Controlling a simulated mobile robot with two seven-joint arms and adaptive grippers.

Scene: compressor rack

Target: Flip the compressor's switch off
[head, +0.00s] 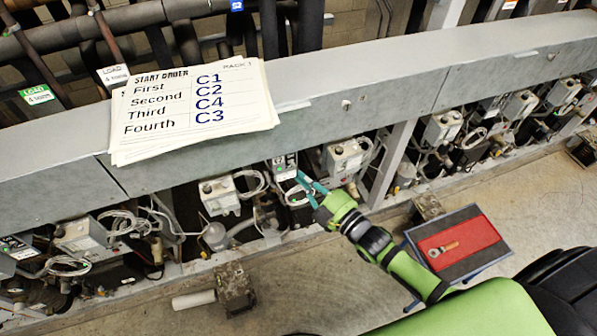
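The compressor rack holds several grey control boxes under a long grey beam. A small upright switch box (284,166) with a pale face and dark markings sits just under the beam, near the middle. The switch lever on it is too small to make out. My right gripper (308,182) has teal fingers and reaches in from the lower right. Its fingertips are spread apart, just to the right of and slightly below this box, with nothing visible between them. I cannot tell whether a fingertip touches the box. My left gripper is not in view.
A paper start-order sheet (195,110) lies on the grey beam (390,85). Grey boxes (219,195) and (345,158) with looped cables flank the gripper. A cart with a red mat (462,246) and a tool (443,249) stands lower right.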

